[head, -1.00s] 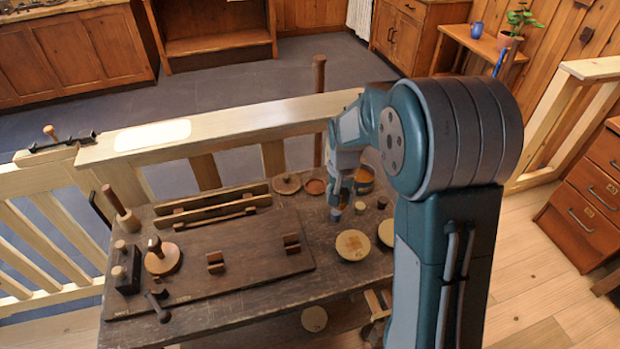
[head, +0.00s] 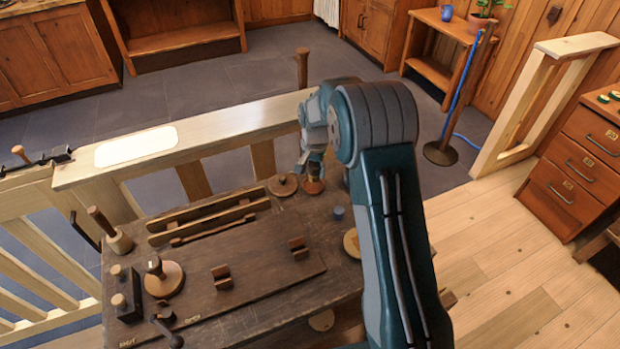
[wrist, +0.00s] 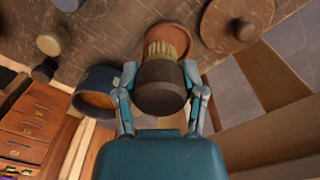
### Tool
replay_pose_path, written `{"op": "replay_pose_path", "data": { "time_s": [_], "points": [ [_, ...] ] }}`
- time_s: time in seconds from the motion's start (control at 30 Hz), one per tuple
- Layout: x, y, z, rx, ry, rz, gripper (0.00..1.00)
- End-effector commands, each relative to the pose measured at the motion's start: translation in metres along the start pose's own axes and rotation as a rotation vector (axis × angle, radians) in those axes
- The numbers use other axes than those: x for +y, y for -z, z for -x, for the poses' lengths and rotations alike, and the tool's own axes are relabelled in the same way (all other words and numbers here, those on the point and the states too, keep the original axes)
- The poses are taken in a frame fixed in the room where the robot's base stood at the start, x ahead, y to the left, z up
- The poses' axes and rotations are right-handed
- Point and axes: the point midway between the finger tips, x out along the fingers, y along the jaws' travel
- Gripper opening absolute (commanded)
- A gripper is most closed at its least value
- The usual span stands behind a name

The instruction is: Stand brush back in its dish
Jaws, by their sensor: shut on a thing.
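The brush has a dark brown round handle (wrist: 160,88) and pale bristles (wrist: 163,50). My gripper (wrist: 160,82) is shut on its handle, a finger on each side, bristles pointing away from the wrist. The dish is small, round and reddish-brown (wrist: 178,33); in the wrist view the bristles overlap its inside. The dish shows in the head view (head: 313,187) at the bench's far edge, with my gripper (head: 309,168) just over it. I cannot tell whether the bristles touch the dish floor.
A round wooden lid with a knob (wrist: 237,24) lies beside the dish. A blue-grey pot with an orange inside (wrist: 94,92) stands on its other side. A small blue-grey cup (head: 338,213) is nearer on the bench (head: 270,310). A wooden railing (head: 215,128) runs behind.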

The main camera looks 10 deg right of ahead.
Motion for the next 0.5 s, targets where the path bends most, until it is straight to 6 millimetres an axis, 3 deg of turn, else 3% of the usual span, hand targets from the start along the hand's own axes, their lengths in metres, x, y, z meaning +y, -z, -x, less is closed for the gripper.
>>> {"op": "replay_pose_path", "data": {
  "time_s": [0.2, 0.37, 0.5],
  "points": [
    [-0.011, 0.017, -0.024, -0.002, 0.004, -0.002, 0.08],
    [-0.019, 0.020, -0.034, -0.001, 0.001, -0.001, 0.08],
    [-0.020, 0.019, -0.056, -0.001, -0.002, -0.001, 0.08]
  ]
}}
